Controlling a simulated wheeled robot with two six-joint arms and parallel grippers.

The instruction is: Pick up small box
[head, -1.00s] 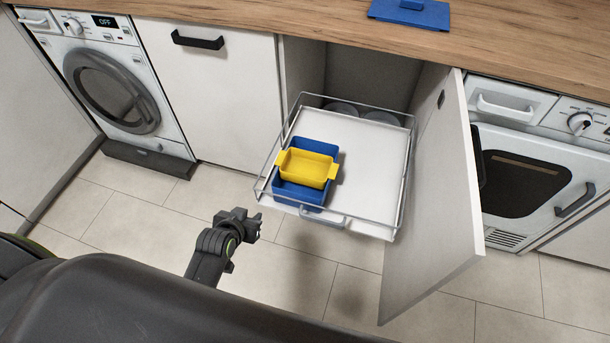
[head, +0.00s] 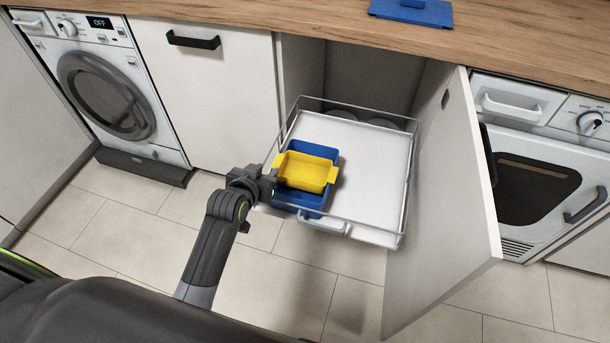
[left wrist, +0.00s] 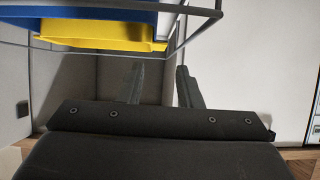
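A small yellow box (head: 305,172) with a tab handle at each end sits on or in a larger blue box (head: 300,198) at the left of the pulled-out wire drawer. I cannot tell how deep it sits. My left gripper (head: 268,183) is at the drawer's left edge, close to the yellow box's left handle; contact cannot be made out. In the left wrist view its two fingers (left wrist: 161,87) stand apart with nothing between them. The yellow box (left wrist: 105,32) and blue box (left wrist: 90,14) show at the top there. My right gripper is not in view.
The drawer (head: 375,190) has a white base and thin wire rails, with free room right of the boxes. An open cabinet door (head: 445,210) stands to its right. A blue lidded item (head: 411,10) lies on the wooden worktop (head: 250,20).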

